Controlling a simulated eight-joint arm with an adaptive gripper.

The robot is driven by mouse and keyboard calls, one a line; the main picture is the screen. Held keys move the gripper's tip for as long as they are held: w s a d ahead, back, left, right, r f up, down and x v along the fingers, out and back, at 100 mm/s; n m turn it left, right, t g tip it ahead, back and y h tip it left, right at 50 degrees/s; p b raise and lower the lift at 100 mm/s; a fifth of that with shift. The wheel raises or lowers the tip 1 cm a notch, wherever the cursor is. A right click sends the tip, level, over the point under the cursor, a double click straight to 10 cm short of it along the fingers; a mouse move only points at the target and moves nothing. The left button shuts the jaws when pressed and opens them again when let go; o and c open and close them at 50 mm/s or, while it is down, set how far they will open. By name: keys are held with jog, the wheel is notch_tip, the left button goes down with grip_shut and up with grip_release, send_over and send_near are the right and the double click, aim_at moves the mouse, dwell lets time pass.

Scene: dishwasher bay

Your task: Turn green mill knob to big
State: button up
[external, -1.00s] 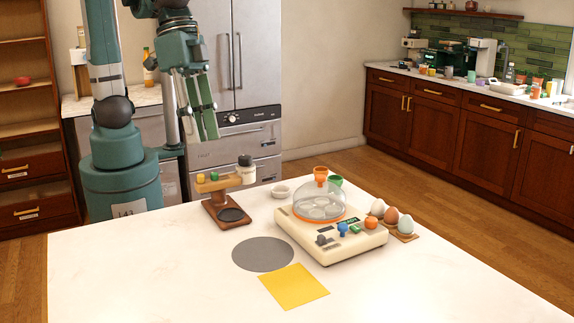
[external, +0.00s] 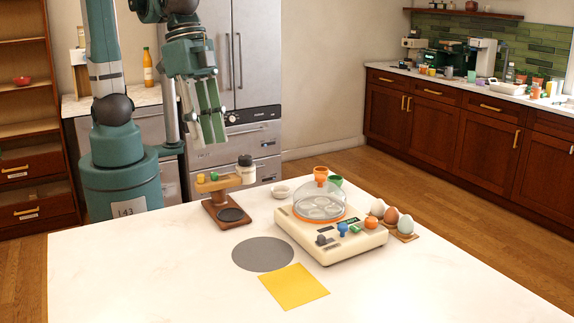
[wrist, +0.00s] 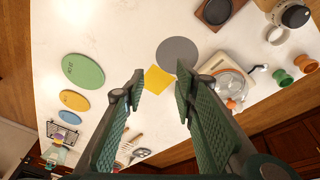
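I take this stand to be the mill; any size markings are too small to read. In the wrist view, the stand's base (wrist: 216,12) and the capped jar (wrist: 291,16) show at the top edge, but the green knob cannot be made out. My gripper (external: 208,141) is open and empty, above and behind the stand, with its fingers pointing down and apart in the wrist view (wrist: 158,78).
A cream egg cooker (external: 340,250) with a clear dome and coloured knobs stands right of the stand. Eggs (external: 391,215) sit beside it. A grey disc (external: 262,254) and yellow square (external: 294,286) lie flat. The front-left counter is clear.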

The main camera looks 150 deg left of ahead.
jog(key=s+a+f+m+g+p, duration=0.25)
jog(key=s+a+f+m, duration=0.25)
jog(key=s+m, duration=0.4)
jog(key=m+p, duration=0.3)
jog(key=m, duration=0.5)
send_over(214, 176)
jog(key=shift+g+h, duration=0.25)
jog(key=shift+h, duration=0.05)
jog(key=f, duration=0.4)
jog(key=shift+a, duration=0.2)
jog(key=shift+s+f+m, duration=0.25)
jog(key=shift+s+m, duration=0.25)
jog(key=shift+m, duration=0.2)
jog(key=shift+f, duration=0.1)
jog(key=shift+f+b, duration=0.3)
jog(key=shift+f, duration=3.5)
jog(key=c, duration=0.9)
